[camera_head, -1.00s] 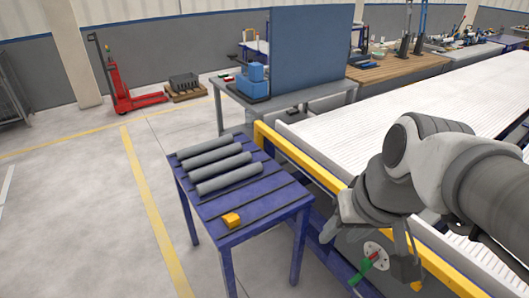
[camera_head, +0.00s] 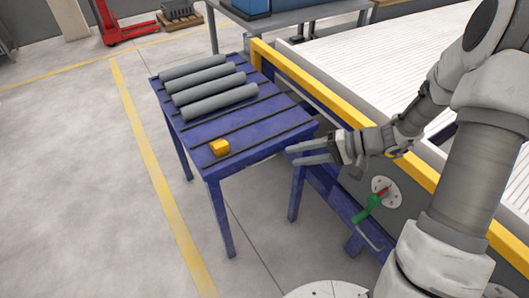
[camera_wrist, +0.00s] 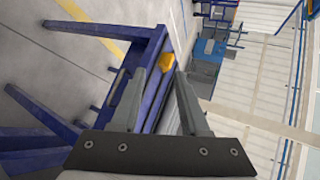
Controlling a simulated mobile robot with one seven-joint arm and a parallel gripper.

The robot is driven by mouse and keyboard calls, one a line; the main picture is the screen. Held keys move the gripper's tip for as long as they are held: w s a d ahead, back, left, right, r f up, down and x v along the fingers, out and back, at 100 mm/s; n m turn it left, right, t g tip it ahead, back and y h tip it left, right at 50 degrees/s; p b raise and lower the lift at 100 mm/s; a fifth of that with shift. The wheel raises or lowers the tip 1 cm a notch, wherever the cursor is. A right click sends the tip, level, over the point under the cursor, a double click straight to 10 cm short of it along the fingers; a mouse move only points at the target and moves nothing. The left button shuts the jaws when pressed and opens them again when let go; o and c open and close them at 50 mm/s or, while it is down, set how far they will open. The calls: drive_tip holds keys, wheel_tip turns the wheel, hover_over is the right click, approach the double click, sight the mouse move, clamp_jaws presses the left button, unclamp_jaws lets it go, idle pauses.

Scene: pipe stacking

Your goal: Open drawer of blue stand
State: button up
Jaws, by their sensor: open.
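The blue stand (camera_head: 240,133) is a small blue table with dark strips across its top, left of centre in the head view. Its blue frame and legs also show at the left of the wrist view (camera_wrist: 152,100). A small yellow-orange block (camera_head: 219,147) sits at the top's front edge; it also shows in the wrist view (camera_wrist: 167,61). I cannot make out a separate drawer front. My gripper (camera_head: 288,154) is open and empty. Its fingers point left, close to the stand's right front corner. Contact with the stand cannot be told.
Several grey pipes (camera_head: 208,85) lie on the stand's far part. A conveyor with a yellow rail (camera_head: 320,103) runs along the right. A green handle (camera_head: 367,208) is on its side. A grey table (camera_head: 285,24) stands behind. The floor at left is clear.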

drive_tip(key=w+d+f+m+t+y+b, duration=0.1)
drive_tip(key=w+d+f+m+t+b, duration=0.15)
drive_tip(key=f, duration=0.65)
drive_tip(key=w+d+f+m+t+b, duration=0.2)
drive_tip(key=w+f+m+t, duration=0.15)
drive_tip(key=f, duration=0.55)
drive_tip(key=n+b, duration=0.1)
drive_tip(key=b, duration=0.3)
approach(264, 160)
drive_tip(key=shift+t, duration=0.4)
drive_tip(key=x, duration=1)
drive_tip(key=shift+w+a+f, duration=0.1)
drive_tip(key=shift+a+f, duration=0.05)
drive_tip(key=shift+f, duration=0.3)
clamp_jaws()
